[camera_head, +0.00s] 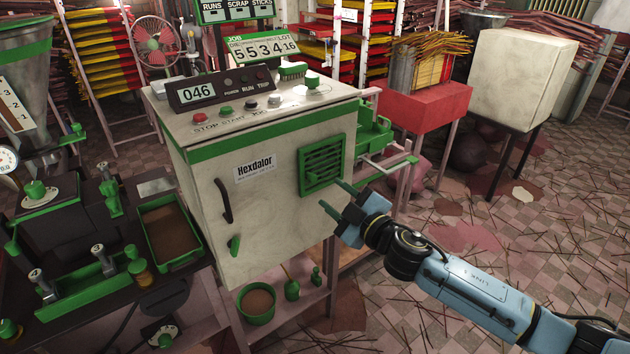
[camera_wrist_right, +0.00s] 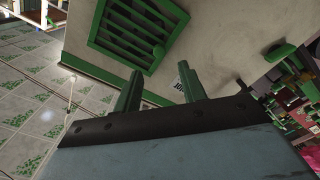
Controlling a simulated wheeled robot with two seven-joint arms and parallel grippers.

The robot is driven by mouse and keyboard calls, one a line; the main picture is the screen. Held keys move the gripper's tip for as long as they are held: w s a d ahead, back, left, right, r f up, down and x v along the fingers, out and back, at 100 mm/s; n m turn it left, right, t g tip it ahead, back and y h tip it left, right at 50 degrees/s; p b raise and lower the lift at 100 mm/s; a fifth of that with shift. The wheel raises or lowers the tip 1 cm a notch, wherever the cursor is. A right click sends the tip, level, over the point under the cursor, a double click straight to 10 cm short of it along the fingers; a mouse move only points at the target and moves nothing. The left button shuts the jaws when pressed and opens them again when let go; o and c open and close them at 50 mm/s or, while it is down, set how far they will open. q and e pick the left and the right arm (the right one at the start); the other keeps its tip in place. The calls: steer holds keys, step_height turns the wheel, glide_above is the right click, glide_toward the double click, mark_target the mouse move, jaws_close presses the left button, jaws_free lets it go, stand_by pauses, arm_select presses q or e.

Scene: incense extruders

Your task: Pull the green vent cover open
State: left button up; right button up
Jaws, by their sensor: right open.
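The green slatted vent cover (camera_head: 321,164) sits on the front of the cream Hexdalor cabinet, at its right side. It looks flat against the panel. My left gripper is not in view.
The cabinet front (camera_head: 270,220) also carries a black door handle (camera_head: 224,201) and a green lever (camera_head: 235,245). Green machinery (camera_head: 374,135) juts from the cabinet's right side. A red stand (camera_head: 425,107) is behind. The tiled floor at right is open, strewn with sticks.

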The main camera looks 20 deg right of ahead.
mark_target(314, 179)
steer(key=b+x, duration=0.1)
steer(key=x, duration=0.5)
steer(key=shift+w+a, duration=0.1)
steer(key=shift+w, duration=0.3)
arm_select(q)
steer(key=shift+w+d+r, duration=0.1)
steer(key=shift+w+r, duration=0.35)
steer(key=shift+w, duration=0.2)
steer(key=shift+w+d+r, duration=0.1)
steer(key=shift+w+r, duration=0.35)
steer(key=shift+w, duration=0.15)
arm_select(e)
steer(key=shift+w+a, duration=0.2)
steer(key=shift+w, duration=0.3)
steer(key=shift+c, duration=0.4)
jaws_close()
